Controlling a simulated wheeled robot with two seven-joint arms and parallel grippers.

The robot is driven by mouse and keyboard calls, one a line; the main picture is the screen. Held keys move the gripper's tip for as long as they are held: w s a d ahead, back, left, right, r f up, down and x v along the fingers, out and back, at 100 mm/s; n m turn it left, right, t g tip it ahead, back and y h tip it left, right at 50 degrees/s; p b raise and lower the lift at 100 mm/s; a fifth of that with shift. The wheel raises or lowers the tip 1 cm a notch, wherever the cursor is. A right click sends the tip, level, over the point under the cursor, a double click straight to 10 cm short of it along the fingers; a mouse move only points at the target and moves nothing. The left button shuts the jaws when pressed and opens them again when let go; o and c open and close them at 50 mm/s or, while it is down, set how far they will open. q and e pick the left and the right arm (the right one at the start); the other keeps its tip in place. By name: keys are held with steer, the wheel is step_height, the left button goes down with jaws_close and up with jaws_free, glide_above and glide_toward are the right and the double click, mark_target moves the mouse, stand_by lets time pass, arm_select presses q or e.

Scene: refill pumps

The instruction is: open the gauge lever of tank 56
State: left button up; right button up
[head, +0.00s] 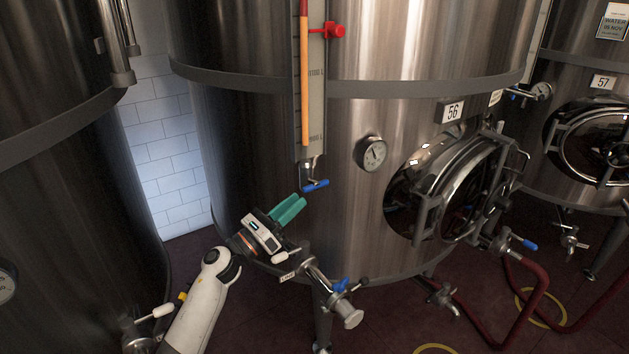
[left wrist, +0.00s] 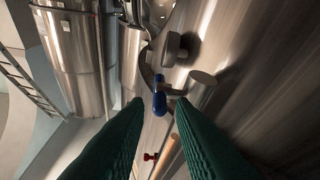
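Tank 56 (head: 365,230) is the large steel tank in the middle of the head view, with its number plate (head: 452,111) beside the round hatch. Its level gauge (head: 304,90) runs down the front with an orange column. The blue gauge lever (head: 316,186) sits at the gauge's lower end and lies roughly sideways. My left gripper (head: 303,204), with teal fingers, is just below and left of the lever. In the left wrist view the fingers are apart, and the blue lever (left wrist: 159,100) appears between their tips. I cannot tell whether they touch it. My right gripper is not in view.
A dial (head: 372,153) is right of the gauge. A red clamp (head: 333,30) is higher on it. Below my gripper, a pipe fitting with a blue handle (head: 341,285) sticks out. The hatch (head: 450,190) and red hoses (head: 540,290) are at right. Another tank (head: 70,220) stands close at left.

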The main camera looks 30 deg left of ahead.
mark_target(315, 184)
arm_select(q)
steer(key=p+x, duration=0.2)
steer(key=x, duration=0.5)
steer(key=shift+f, duration=0.1)
jaws_close()
